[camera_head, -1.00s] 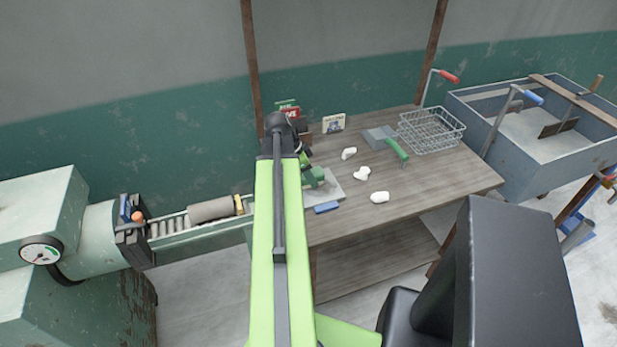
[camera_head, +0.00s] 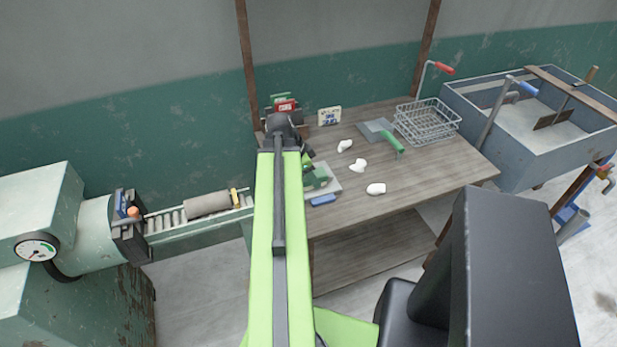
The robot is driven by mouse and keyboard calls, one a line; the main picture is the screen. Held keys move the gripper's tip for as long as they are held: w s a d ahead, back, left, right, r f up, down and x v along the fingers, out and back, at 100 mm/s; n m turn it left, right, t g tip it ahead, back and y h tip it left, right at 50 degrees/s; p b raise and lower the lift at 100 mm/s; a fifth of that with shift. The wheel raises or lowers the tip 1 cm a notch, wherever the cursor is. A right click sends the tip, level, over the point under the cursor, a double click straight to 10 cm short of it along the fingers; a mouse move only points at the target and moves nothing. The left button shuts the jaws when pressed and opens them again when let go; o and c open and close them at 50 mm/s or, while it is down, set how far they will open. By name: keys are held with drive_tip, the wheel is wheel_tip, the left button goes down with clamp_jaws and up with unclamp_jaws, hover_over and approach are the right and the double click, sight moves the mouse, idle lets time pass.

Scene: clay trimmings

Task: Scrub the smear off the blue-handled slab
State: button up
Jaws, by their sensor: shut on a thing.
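The blue-handled slab is a flat grey plate (camera_head: 331,184) lying on the left part of the wooden table, with its blue handle (camera_head: 323,199) at the near edge. A green block (camera_head: 316,179) is on or just above the slab; contact cannot be made out. My gripper (camera_head: 308,165) shows only as a small dark part beside the green arm, shut on the green block. My arm covers the slab's left side. No smear can be made out on the visible part. A second grey slab (camera_head: 374,129) with a green handle (camera_head: 393,143) lies farther back right.
Several white lumps (camera_head: 376,189) lie right of the slab. A wire basket (camera_head: 428,121) stands at the table's right back. Small boxes (camera_head: 329,116) stand at the back edge. A grey sink (camera_head: 520,150) is at right, a roller machine (camera_head: 90,240) at left.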

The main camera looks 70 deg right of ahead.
sight(324, 170)
drive_tip(key=shift+s+d+f, duration=0.1)
drive_tip(key=shift+s+d, duration=0.25)
drive_tip(key=shift+s, duration=0.1)
drive_tip(key=shift+w+d, duration=1.3)
drive_tip(key=shift+d, duration=0.3)
drive_tip(key=shift+w+d, duration=1.3)
drive_tip(key=shift+d, duration=0.25)
drive_tip(key=shift+s+d, duration=0.5)
drive_tip(key=shift+s, duration=0.25)
drive_tip(key=shift+s+a, duration=1.3)
drive_tip(key=shift+a, duration=0.3)
drive_tip(key=shift+s+a, duration=1.3)
drive_tip(key=shift+a, duration=0.3)
drive_tip(key=shift+s+d, duration=0.65)
drive_tip(key=shift+d, duration=0.05)
drive_tip(key=shift+w+d, duration=1.3)
drive_tip(key=shift+d, duration=0.3)
drive_tip(key=shift+w+d, duration=1.3)
drive_tip(key=shift+d, duration=0.25)
wheel_tip(324, 170, up, 6)
drive_tip(key=p, duration=0.6)
